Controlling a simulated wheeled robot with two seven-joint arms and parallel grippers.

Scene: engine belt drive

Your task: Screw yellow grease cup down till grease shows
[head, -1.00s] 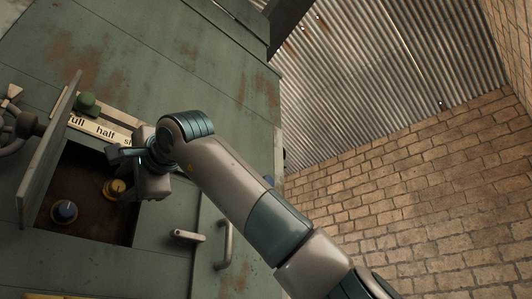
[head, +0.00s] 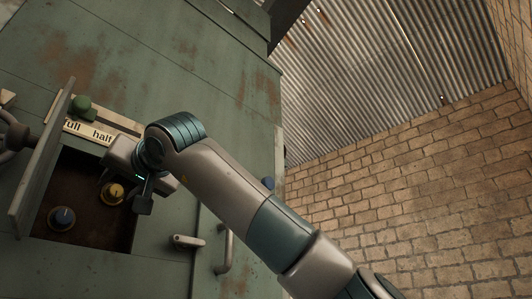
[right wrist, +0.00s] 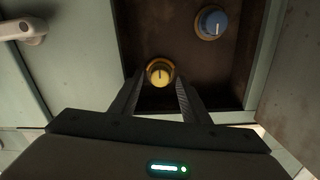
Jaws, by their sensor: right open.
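The yellow grease cup (head: 112,194) sits in the dark recess (head: 98,172) of the green cabinet. In the right wrist view the yellow cup (right wrist: 160,72) shows a light mark on its cap and an orange-brown ring around its base. My right gripper (head: 123,198) is open at the recess. In the right wrist view its two fingers (right wrist: 158,85) point at the cup, one to each side of its near edge; I cannot tell if they touch it. No grease can be made out. My left gripper is not in view.
A blue-capped cup (head: 61,218) is in the same recess, also seen in the right wrist view (right wrist: 212,22). An open door (head: 42,165) stands at the recess's left. A green knob (head: 82,103) sits above a lettered plate (head: 88,131). A lever handle (head: 187,241) and a bar handle (head: 224,250) are at the lower right.

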